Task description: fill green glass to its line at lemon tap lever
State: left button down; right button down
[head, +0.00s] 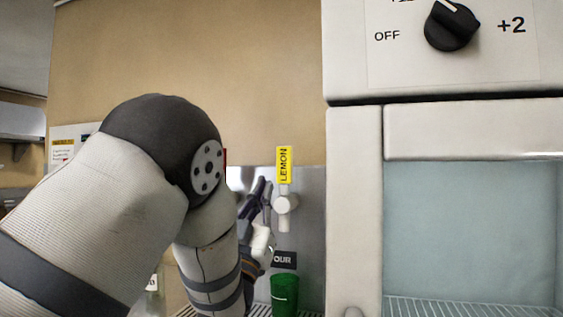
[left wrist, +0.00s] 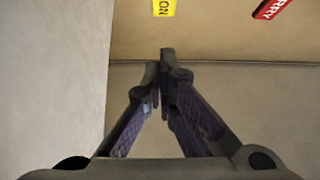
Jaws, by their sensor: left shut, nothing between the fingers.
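The yellow lemon lever (head: 285,165) stands upright on its white tap (head: 286,205) against a grey metal panel. The lower end of the lemon lever also shows at the top of the left wrist view (left wrist: 164,7). The green glass (head: 285,296) stands below the lemon tap, its lower part cut off by the frame; I cannot make out how full it is. My left gripper (head: 263,188) is shut and empty, just left of the lemon tap; its closed fingers also show in the left wrist view (left wrist: 163,85). My right gripper is not in view.
A red lever (left wrist: 271,8) shows at the top right of the left wrist view. A white cabinet (head: 354,200) with a black dial (head: 452,26) stands close on the right. A dark label (head: 284,260) sits above the glass. My left arm covers much of the left side.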

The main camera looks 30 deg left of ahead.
aim_at(281, 161)
pick_arm(q)
jog(key=x, duration=0.4)
jog(key=w+f+x, duration=0.1)
jog(key=x, duration=0.3)
jog(key=w+f+x, duration=0.1)
jog(key=x, duration=0.3)
jog(key=shift+a, duration=0.15)
